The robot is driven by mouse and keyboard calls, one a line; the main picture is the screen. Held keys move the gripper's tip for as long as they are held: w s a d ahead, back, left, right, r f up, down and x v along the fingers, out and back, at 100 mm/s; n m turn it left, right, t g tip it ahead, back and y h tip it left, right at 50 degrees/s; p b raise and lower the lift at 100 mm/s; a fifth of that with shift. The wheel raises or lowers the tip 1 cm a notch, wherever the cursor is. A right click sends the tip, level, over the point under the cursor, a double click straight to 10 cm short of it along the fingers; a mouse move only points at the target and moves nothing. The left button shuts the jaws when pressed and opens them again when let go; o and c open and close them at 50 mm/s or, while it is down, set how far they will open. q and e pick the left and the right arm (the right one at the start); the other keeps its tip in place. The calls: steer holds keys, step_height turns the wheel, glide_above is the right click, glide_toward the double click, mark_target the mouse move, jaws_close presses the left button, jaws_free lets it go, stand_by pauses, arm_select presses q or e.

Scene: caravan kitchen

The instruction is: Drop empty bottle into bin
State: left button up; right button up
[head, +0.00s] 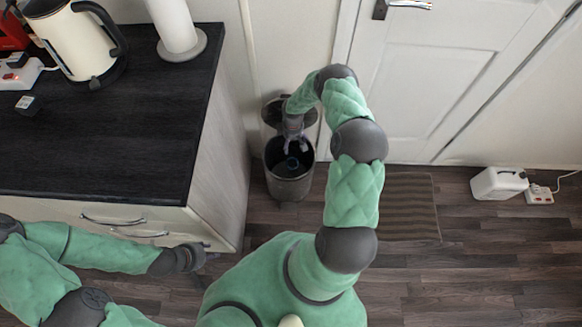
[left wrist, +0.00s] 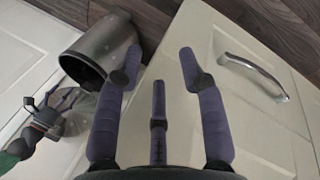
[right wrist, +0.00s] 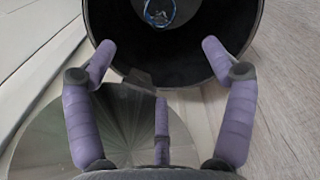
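The bin (head: 290,186) is a dark metal cylinder on the floor beside the counter, with its round lid (right wrist: 60,130) raised at the back. The bottle (right wrist: 158,12) appears as a clear, blue-edged round shape deep inside the bin; most of it is hidden. It also shows faintly in the head view (head: 292,162). My right gripper (right wrist: 158,55) is open and empty at the bin's mouth, between the lid and the opening. My left gripper (left wrist: 160,65) is open and empty in front of the counter's drawers, away from the bin, which shows at upper left in that view (left wrist: 107,50).
The dark counter (head: 110,130) holds a cream kettle (head: 75,40) and a paper towel roll (head: 173,25). A white door (head: 430,90) stands behind the bin.

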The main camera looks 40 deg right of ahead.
step_height(320, 180, up, 12)
stand_by(0.8)
stand_by(0.3)
